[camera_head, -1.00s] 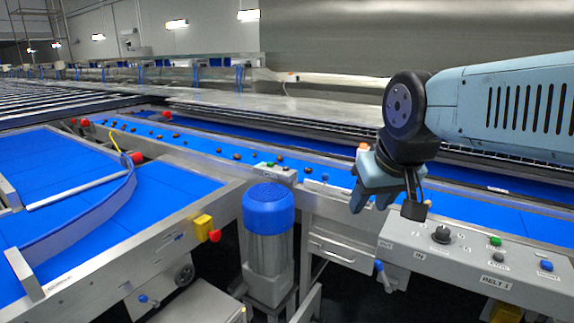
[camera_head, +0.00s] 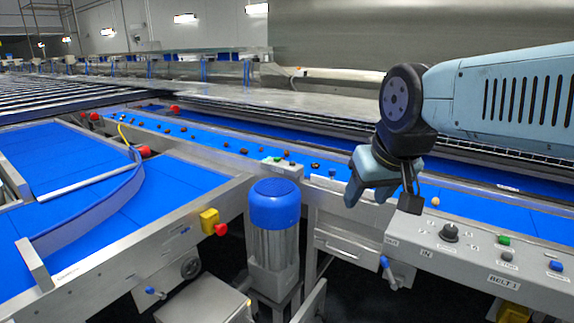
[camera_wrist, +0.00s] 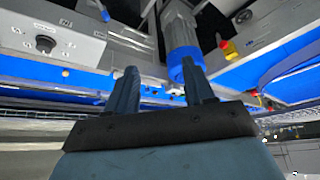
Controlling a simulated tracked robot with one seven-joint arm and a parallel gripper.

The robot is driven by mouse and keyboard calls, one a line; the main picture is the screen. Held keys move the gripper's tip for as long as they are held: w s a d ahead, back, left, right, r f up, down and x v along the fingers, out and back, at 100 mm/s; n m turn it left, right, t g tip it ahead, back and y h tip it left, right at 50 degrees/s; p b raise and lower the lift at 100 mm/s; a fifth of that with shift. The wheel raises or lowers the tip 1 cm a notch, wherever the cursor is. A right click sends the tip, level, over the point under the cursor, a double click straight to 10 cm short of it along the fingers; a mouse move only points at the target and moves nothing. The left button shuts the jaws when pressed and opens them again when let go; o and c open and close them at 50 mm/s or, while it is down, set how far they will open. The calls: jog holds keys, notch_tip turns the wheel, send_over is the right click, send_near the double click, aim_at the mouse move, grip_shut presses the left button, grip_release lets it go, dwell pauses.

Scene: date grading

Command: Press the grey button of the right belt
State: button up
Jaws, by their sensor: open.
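The metal control panel (camera_head: 470,262) stands at the right in the head view, with a label that seems to read BELT 1. Its small grey button (camera_head: 507,253) sits just below a green button (camera_head: 504,239), with a black knob (camera_head: 450,232) to the left and a blue button (camera_head: 556,266) to the right. My gripper (camera_head: 367,192) is open and empty, up and left of the panel, apart from the buttons. In the wrist view its two fingers (camera_wrist: 160,72) are spread; the panel's knob (camera_wrist: 46,43) shows at upper left, but the grey button is out of view.
A blue-topped motor (camera_head: 274,204) stands left of the panel. A small button box (camera_head: 282,167) sits behind it at the belt edge. The blue belt (camera_head: 200,140) carries several dates. A yellow and red switch (camera_head: 212,222) juts from the left conveyor frame.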

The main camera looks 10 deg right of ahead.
grip_shut()
dwell(0.3)
dwell(1.2)
